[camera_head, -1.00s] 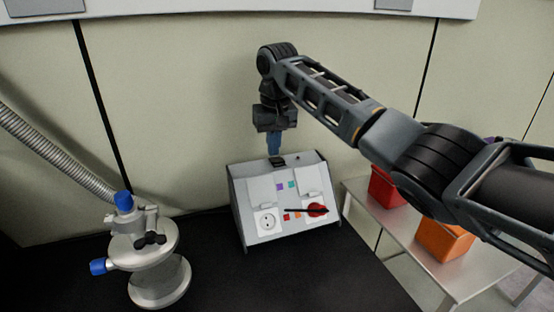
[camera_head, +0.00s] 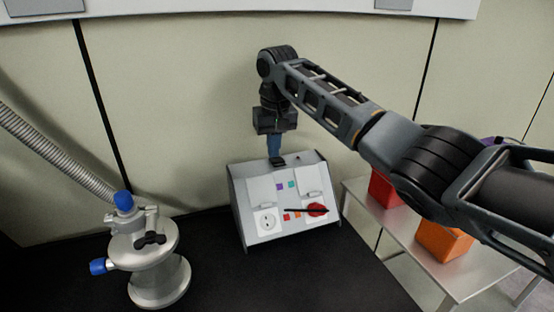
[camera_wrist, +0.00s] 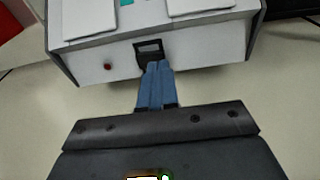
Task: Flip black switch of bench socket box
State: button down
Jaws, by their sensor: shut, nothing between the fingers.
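The bench socket box (camera_head: 262,184) is a grey-white sloped box on the black bench, with a white socket at its lower left and a red plug with a black bar at its lower right. The black switch (camera_head: 277,161) sits on its top near the back edge; in the wrist view the black switch (camera_wrist: 149,50) shows as a dark framed rocker. My gripper (camera_head: 275,153) points down at it from above, its blue fingers shut together and empty. In the wrist view my gripper's fingertips (camera_wrist: 158,66) overlap the lower right part of the switch and seem to touch it.
A small red button (camera_wrist: 107,66) is beside the switch. A metal vessel (camera_head: 150,262) with blue caps and a corrugated hose (camera_head: 55,155) stands left. A side table (camera_head: 400,235) with red (camera_head: 385,190) and orange (camera_head: 444,240) bins is at right. The wall is close behind.

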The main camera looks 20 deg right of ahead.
aim_at(274, 160)
jog(key=shift+f, duration=0.5)
jog(key=shift+r, duration=0.1)
jog(key=shift+r+p, duration=3.4)
